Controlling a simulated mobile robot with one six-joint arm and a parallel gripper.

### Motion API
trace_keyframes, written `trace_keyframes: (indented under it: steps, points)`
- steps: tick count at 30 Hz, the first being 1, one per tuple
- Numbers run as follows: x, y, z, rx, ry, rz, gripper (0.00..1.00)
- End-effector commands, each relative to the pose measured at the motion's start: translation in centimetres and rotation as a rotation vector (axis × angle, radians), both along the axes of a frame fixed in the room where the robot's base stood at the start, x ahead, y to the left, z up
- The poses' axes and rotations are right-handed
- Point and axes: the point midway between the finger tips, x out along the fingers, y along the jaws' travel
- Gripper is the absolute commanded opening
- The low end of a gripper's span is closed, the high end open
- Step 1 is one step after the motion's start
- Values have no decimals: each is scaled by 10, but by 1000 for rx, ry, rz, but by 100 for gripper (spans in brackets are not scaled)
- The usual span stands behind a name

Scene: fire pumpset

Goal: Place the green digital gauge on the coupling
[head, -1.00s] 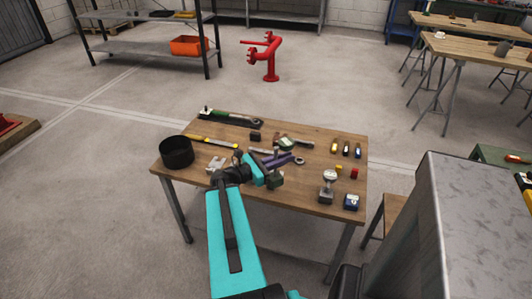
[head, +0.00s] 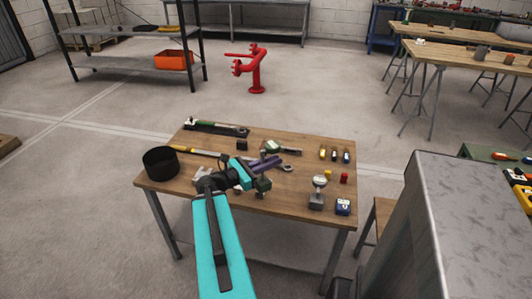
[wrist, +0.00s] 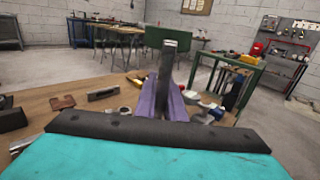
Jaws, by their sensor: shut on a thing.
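My gripper (head: 270,163) is over the middle of the table, its purple fingers pointing right. In the wrist view the fingers (wrist: 165,105) are closed around a dark upright piece (wrist: 167,75) with a pale top. A small dark green block (head: 263,185), which looks like the green digital gauge, shows just below the fingers in the head view. Its hold is partly hidden by the fingers.
A red standpipe (head: 256,72) stands on open floor behind.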

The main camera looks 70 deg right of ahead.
Motion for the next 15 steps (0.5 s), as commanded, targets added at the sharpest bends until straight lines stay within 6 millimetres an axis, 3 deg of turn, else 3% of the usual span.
trace_keyframes:
  steps: [9, 15]
  points:
    - [4, -9, -3, -2, 2, 0, 0]
    - [14, -29, -1, -2, 3, 0, 0]
